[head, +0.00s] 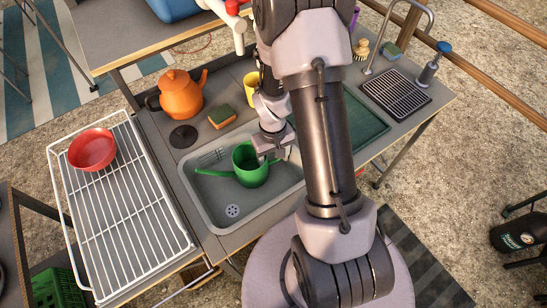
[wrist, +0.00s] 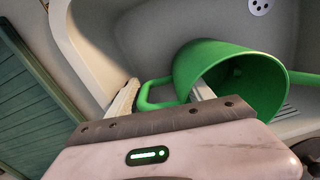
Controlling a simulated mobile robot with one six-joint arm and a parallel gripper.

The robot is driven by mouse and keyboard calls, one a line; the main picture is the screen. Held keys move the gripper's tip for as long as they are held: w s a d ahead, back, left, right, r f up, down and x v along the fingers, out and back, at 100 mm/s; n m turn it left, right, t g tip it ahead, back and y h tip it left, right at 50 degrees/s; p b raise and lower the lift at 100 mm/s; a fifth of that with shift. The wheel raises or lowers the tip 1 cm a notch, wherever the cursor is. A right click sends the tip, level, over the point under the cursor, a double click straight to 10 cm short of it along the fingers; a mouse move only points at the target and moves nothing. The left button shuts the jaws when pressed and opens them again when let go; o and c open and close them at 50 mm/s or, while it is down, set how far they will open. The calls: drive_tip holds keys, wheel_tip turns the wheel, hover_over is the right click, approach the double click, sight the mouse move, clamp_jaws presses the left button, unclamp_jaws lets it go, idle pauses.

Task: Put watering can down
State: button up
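The green watering can (head: 247,172) is in the grey sink basin (head: 205,215), upright, with its spout to the left. I cannot tell whether its base rests on the floor. In the wrist view the can (wrist: 215,65) shows its open mouth and its loop handle. My gripper (head: 266,150) is at the can's right side. In the wrist view my gripper (wrist: 165,88) has its two fingers apart, one outside the handle and one by the can's mouth. The handle and near wall lie between them, with gaps. My arm hides part of the basin's right side.
A white wire rack (head: 118,215) with a red bowl (head: 92,149) is left of the sink. An orange kettle (head: 181,95), a sponge (head: 222,116) and a yellow cup (head: 250,88) stand behind it.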

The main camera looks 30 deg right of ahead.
wheel_tip(320, 180, up, 8)
drive_tip(key=p, duration=0.3)
drive_tip(key=shift+w, duration=0.1)
idle(0.3)
